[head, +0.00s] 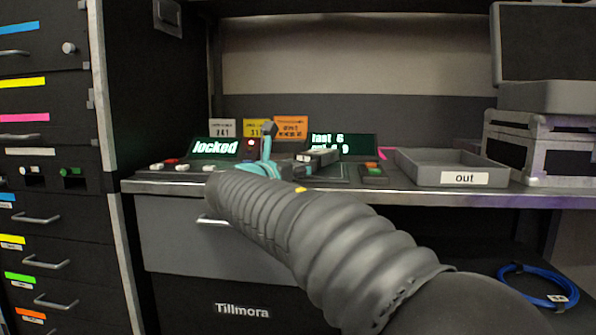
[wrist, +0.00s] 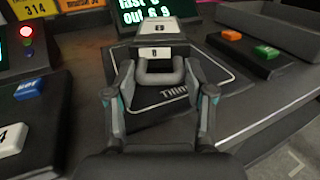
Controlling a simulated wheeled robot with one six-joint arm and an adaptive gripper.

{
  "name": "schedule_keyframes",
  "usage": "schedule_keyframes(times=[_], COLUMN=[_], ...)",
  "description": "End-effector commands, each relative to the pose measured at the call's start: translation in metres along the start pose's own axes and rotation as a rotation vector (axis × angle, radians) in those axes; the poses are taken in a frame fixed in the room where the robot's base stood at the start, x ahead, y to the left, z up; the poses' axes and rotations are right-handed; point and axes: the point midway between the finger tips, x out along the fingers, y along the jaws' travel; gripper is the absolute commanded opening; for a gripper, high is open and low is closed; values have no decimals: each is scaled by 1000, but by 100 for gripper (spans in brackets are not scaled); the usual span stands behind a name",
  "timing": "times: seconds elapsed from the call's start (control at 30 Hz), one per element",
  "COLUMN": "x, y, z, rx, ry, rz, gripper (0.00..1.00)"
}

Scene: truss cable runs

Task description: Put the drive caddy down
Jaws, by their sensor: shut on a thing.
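The drive caddy (wrist: 160,30) is a dark block with a white numbered label on top, a white front label and a grey loop handle (wrist: 159,77). My gripper (wrist: 158,82) is shut on this handle, one finger at each side. The caddy is over a dark mat (wrist: 185,96) with partly hidden white lettering; I cannot tell whether it touches the mat. In the head view the caddy (head: 318,156) shows just right of my gripper (head: 270,150), above the bench top. My arm hides part of the bench there.
A grey tray marked "out" (head: 455,160) stands on the right of the bench (head: 400,193). A button box with green and orange buttons (wrist: 250,45) is right of the mat. A "locked" display (head: 216,148) with a red light stands left. A lettered display (head: 342,143) stands behind.

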Motion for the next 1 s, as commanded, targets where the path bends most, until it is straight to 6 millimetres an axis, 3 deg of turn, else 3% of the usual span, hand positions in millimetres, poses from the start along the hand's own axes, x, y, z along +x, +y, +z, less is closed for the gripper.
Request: schedule_keyframes(times=[0.8, 0.83, 0.9, 1.0], x=[0, 0, 0, 0], y=[0, 0, 0, 0], z=[-13, -14, -15, -16], rx=[-2, -3, -4, -6], ry=[1, 3, 4, 5], rz=[-1, -1, -1, -1], gripper=[0, 58, 76, 78])
